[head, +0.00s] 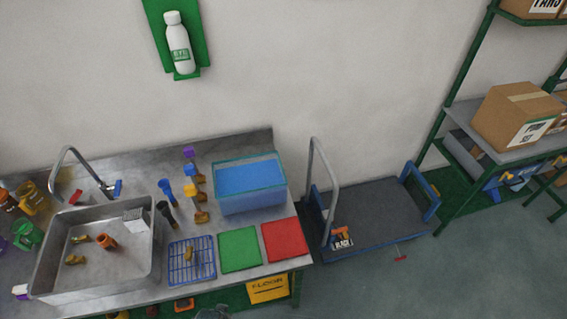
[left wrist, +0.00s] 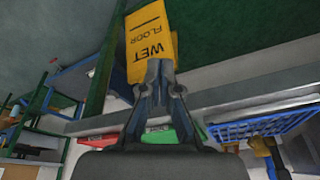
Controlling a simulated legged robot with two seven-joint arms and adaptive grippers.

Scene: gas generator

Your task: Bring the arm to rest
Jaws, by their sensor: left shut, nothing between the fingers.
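My left gripper (left wrist: 158,72) points away from the camera in the left wrist view, its two fingers together and nothing between them. Its tips overlap the lower part of a yellow wet floor sign (left wrist: 151,38) in the picture; I cannot tell whether they touch it. In the head view only a small grey piece, probably of this gripper (head: 213,313), shows at the bottom edge, in front of the bench. My right gripper is in neither view.
A steel bench (head: 225,149) carries a sink (head: 42,283), a blue tub (head: 252,199), a blue rack (head: 175,272), a green mat (head: 240,249) and a red mat (head: 284,240). A cart (head: 375,220) stands right of it. The floor (head: 480,275) front right is clear.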

